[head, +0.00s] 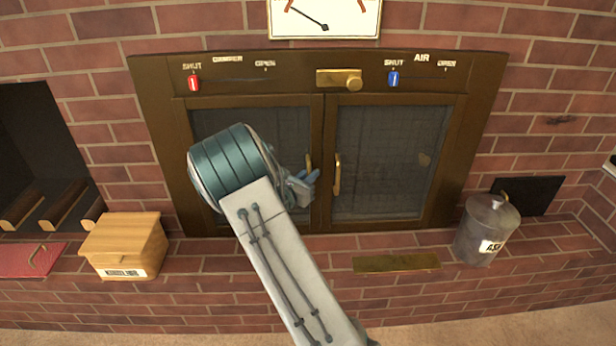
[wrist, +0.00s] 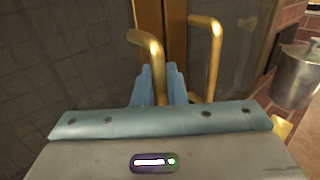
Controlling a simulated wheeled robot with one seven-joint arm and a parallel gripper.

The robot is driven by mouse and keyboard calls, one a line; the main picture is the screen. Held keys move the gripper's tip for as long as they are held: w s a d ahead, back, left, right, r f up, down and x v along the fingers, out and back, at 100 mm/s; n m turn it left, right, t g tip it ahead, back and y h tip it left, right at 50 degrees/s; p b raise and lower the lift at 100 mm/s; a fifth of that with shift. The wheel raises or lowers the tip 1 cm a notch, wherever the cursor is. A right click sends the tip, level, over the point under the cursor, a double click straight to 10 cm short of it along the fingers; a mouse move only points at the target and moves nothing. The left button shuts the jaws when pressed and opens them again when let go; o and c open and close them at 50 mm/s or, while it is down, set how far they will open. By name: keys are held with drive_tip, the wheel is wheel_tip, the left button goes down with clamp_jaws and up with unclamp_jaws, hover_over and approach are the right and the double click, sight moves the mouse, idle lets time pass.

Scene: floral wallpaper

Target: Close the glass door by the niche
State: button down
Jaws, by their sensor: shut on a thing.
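The left glass door (head: 285,130), on the side of the log niche (head: 35,130), has a brown metal frame and dark meshed glass. It looks nearly flush with the fireplace front; I cannot tell whether a small gap is left. My gripper (head: 308,180) is at its inner edge, shut on the brass left door handle (head: 308,160). In the wrist view, the handle (wrist: 150,42) runs down between the blue fingers (wrist: 160,86). My arm hides part of this door. The right glass door (head: 385,150) looks closed, its brass handle (head: 337,175) close beside my gripper.
Above are the red damper slider (head: 193,83) at SHUT, a brass knob (head: 353,79) and the blue air slider (head: 393,79) near SHUT. A wooden box (head: 125,245) and a grey ash can (head: 485,230) stand on the brick ledge, with a brass plate (head: 397,263) between.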

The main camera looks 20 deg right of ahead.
drive_tip(key=shift+w+a+r, duration=0.1)
drive_tip(key=shift+w, duration=0.1)
drive_tip(key=c, duration=1.6)
unclamp_jaws()
drive_tip(key=shift+w, duration=0.1)
drive_tip(key=shift+s+a, duration=0.2)
drive_tip(key=shift+s, duration=0.1)
drive_tip(key=p+v, duration=0.2)
drive_tip(key=v, duration=1.1)
drive_tip(key=shift+a, duration=0.1)
